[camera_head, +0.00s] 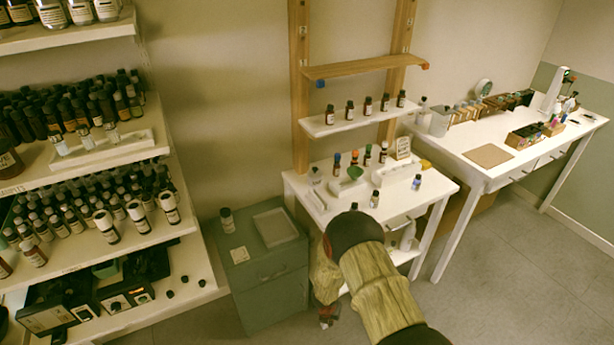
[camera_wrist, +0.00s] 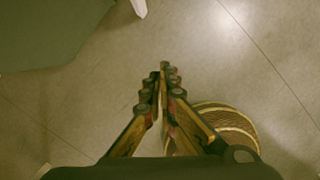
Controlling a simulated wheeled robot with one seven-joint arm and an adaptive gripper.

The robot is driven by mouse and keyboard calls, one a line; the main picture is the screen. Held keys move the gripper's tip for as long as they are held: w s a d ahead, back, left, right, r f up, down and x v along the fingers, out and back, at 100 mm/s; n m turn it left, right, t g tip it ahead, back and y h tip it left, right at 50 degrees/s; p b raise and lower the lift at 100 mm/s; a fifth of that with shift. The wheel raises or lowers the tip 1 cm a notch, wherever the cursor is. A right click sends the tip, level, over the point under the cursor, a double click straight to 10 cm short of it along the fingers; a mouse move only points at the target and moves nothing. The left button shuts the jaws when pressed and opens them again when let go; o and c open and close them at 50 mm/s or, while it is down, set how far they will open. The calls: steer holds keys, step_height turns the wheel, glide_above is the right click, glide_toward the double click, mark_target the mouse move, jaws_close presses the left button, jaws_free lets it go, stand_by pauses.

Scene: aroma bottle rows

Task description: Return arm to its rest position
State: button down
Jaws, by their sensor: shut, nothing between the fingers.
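My gripper (camera_wrist: 162,75) is shut and empty in the wrist view, its fingertips together above bare floor. In the head view my arm reaches in from the bottom, bends in front of the small white table (camera_head: 441,187) and hangs down. The gripper end (camera_head: 328,316) shows partly there, low beside the grey-green cabinet (camera_head: 268,290), with much of it hidden behind my arm. Nothing is held.
Shelves (camera_head: 120,150) crowded with bottles stand at the left. A wooden rack with a bottle row on its white shelf (camera_head: 345,123) rises behind the small table. A long white desk (camera_head: 480,180) stands at the right. The floor (camera_head: 520,280) at lower right is clear.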

steer(key=s+d+r+m+g+h, duration=0.1)
steer(key=s+d+r+m, duration=0.2)
steer(key=r+m, duration=0.4)
steer(key=s+d+r+m+h, duration=0.15)
steer(key=d+r+m, duration=0.3)
steer(key=r, duration=0.55)
steer(key=s+d+r+m+g+h, duration=0.1)
steer(key=s+d+r+m, duration=0.2)
steer(key=r+m, duration=0.45)
steer(key=s+r+m+t+y, duration=0.1)
steer(key=s+r+m, duration=0.3)
steer(key=s+r, duration=0.3)
steer(key=s+r+m+t+y, duration=0.2)
steer(key=s+r+m, duration=0.2)
steer(key=r, duration=1.2)
steer(key=s+r+m+t+y, duration=0.1)
steer(key=s+r+m, duration=0.4)
steer(key=s+r, duration=0.5)
steer(key=shift+r+t+y, duration=0.35)
steer(key=shift+r+t, duration=0.35)
